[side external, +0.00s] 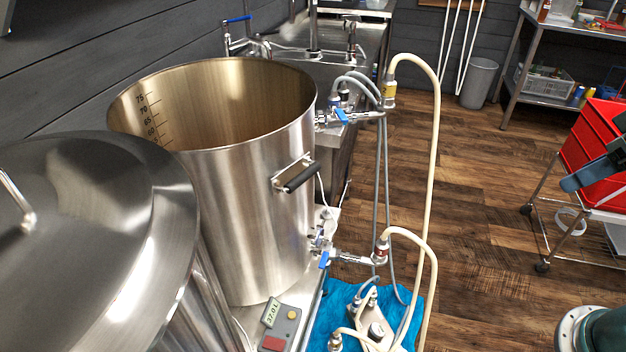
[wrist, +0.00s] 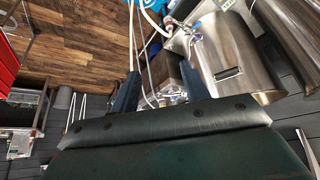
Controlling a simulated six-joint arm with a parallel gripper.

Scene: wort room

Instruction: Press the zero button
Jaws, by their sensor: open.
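A control panel (side external: 278,325) sits at the foot of the open steel kettle (side external: 245,190) in the side view. It carries a small display (side external: 272,312), a round yellow button (side external: 292,314) and a red button (side external: 272,343). Their labels are too small to read, so I cannot tell which one is zero. My gripper (side external: 585,168) is partly in the side view at the right edge, well away from the panel and in front of the red crates. In the wrist view my gripper (wrist: 160,85) has its two fingers spread with nothing between them.
A steel lid (side external: 90,230) fills the lower left. Hoses (side external: 432,160) and valves (side external: 340,115) stand right of the kettle, and a pump (side external: 375,330) rests on a blue cloth (side external: 328,320). Red crates (side external: 590,145) stand on a trolley. Open wooden floor (side external: 490,200) lies between.

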